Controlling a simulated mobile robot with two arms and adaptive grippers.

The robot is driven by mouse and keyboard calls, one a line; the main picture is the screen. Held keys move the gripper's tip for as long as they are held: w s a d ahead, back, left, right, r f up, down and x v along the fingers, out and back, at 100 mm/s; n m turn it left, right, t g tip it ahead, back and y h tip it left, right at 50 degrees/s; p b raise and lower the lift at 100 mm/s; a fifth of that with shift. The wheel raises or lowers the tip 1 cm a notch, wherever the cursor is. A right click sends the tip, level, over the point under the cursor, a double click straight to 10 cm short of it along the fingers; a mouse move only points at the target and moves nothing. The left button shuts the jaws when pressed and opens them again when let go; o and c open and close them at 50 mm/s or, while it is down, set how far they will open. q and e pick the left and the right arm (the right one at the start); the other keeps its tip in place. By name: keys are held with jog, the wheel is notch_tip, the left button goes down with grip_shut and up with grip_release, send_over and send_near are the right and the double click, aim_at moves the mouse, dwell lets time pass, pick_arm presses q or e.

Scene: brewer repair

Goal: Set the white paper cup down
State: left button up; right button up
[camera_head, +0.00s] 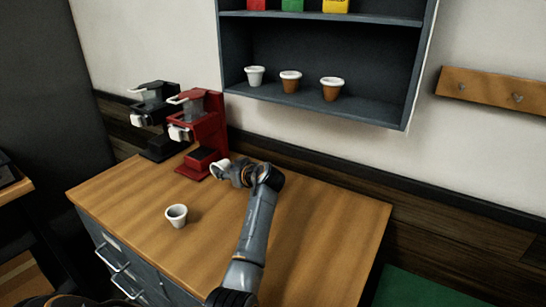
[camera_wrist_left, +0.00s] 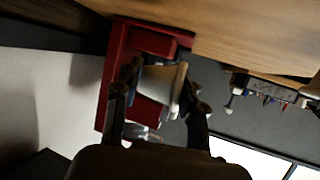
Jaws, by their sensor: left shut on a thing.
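My left gripper (camera_head: 228,172) is shut on a white paper cup (camera_head: 219,168), just right of the red brewer's base. In the left wrist view the cup (camera_wrist_left: 162,84) sits between the two fingers (camera_wrist_left: 160,100), with the red brewer (camera_wrist_left: 118,70) behind it. I cannot tell whether the cup touches the wooden counter (camera_head: 320,215). A second white cup (camera_head: 177,215) stands upright on the counter, nearer the front. My right gripper is not in view.
The red brewer (camera_head: 208,125) and a black brewer (camera_head: 154,110) stand at the counter's back left. A wall shelf (camera_head: 370,113) holds one white cup (camera_head: 255,76) and two brown cups (camera_head: 291,82). The counter's right part is clear apart from my arm.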

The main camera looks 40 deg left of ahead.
pick_arm(q)
jog(key=shift+r, duration=0.25)
notch_tip(320, 180, up, 7)
jog(key=p, duration=0.3)
jog(key=d+r+m+t+h+b, duration=0.1)
jog(key=d+m+t+h+b, duration=0.1)
jog(key=d+m+t, duration=0.35)
jog(key=s+d+f+m+t+h, duration=0.1)
jog(key=s+d+f+m+h, duration=0.1)
jog(key=d, duration=0.9)
jog(key=s+d+f+m+t+h, duration=0.2)
jog(key=s+d+m+h, duration=0.2)
jog(key=d, duration=0.7)
jog(key=s+d+f+m+t+h+b, duration=0.1)
jog(key=s+d+h, duration=0.4)
jog(key=d, duration=0.6)
jog(key=s+f+m+t, duration=0.1)
jog(key=s+m, duration=0.1)
jog(key=shift+f+m, duration=0.35)
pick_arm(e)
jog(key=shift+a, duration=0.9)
pick_arm(q)
jog(key=shift+s, duration=0.1)
